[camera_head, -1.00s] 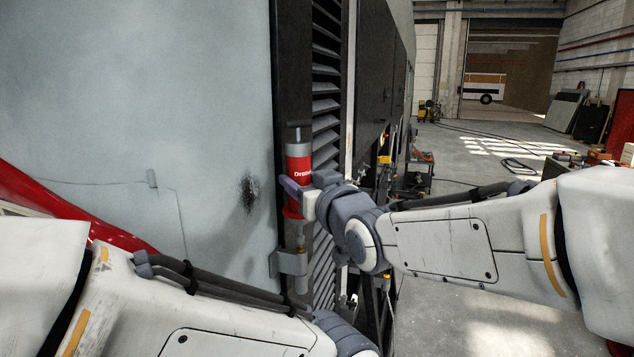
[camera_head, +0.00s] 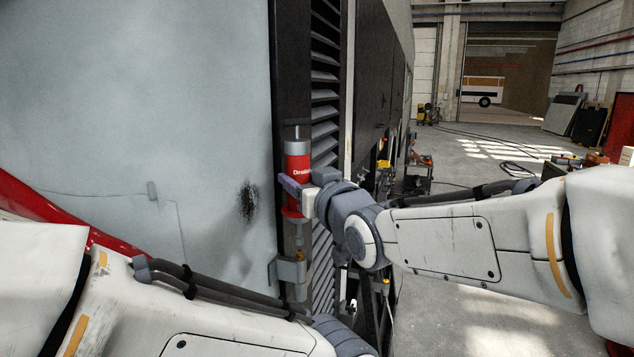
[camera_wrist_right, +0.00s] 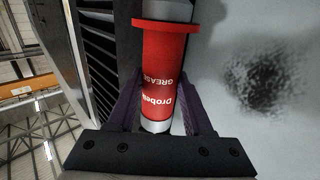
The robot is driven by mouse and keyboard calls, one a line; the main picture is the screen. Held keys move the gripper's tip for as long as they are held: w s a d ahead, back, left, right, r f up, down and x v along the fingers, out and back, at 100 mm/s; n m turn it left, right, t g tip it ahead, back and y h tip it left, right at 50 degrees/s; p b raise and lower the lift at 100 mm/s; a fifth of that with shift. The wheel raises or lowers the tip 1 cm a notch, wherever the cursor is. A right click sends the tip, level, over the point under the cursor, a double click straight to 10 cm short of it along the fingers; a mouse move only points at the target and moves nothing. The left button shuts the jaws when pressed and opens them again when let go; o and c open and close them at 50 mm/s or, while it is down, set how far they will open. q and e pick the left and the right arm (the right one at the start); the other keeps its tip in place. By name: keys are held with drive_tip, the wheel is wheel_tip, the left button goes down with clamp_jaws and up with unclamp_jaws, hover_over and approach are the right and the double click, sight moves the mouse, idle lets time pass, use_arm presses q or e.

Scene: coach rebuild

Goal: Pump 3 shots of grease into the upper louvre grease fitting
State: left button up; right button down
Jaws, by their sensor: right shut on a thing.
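The grease gun (camera_head: 298,165) is a red cylinder with a grey top end and a thin rod above it. It stands upright in front of the dark post beside the louvre (camera_head: 325,100). My right gripper (camera_head: 294,192) is shut around its lower red part. In the right wrist view, the two fingers flank the red barrel (camera_wrist_right: 163,85), whose label appears upside down. Below the gun, a grey bracket (camera_head: 288,271) sits at the panel edge, with a small orange spot just above it. I cannot make out the grease fitting or whether the gun's tip touches it. My left gripper is out of view.
A large pale panel (camera_head: 130,90) with a dark smudge (camera_head: 248,202) fills the left side. My left forearm crosses the bottom left. A cart (camera_head: 418,175) stands beyond the coach, with open floor to the right.

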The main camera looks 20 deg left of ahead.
sight(303, 157)
drive_tip(key=shift+r+p, duration=1)
drive_tip(key=shift+r, duration=1.15)
drive_tip(key=shift+d, duration=0.1)
drive_tip(key=d+p, duration=0.2)
drive_tip(key=d, duration=0.6)
drive_tip(key=shift+s, duration=0.15)
